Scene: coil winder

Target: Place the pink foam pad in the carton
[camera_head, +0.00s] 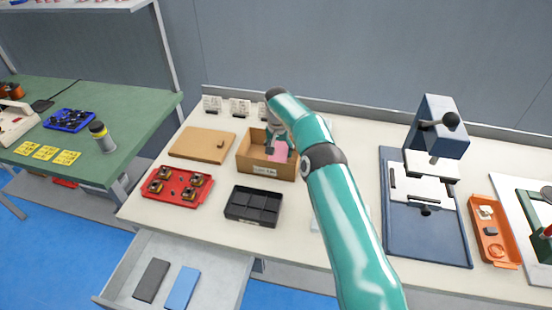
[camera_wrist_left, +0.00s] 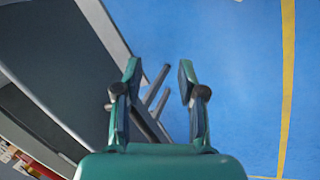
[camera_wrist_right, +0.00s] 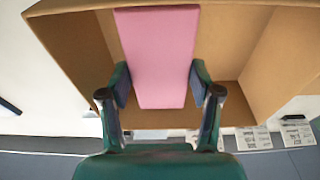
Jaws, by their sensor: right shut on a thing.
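The pink foam pad (camera_head: 280,151) is at the open top of the brown carton (camera_head: 268,171), partly hidden by my right arm. In the right wrist view the pad (camera_wrist_right: 158,50) is between the fingers of my right gripper (camera_wrist_right: 159,86), which is shut on it. The carton's walls (camera_wrist_right: 72,50) surround the pad in that view. I cannot tell whether the pad touches the carton's bottom. My left gripper (camera_wrist_left: 159,72) shows only in the left wrist view, open and empty, with blue floor and grey furniture beyond it.
A brown board (camera_head: 202,144), a red tray of parts (camera_head: 160,190) and a black divided tray (camera_head: 252,206) lie near the carton. White cards (camera_head: 240,107) stand behind it. A drawer (camera_head: 215,275) is open in front. A blue press (camera_head: 430,210) stands right.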

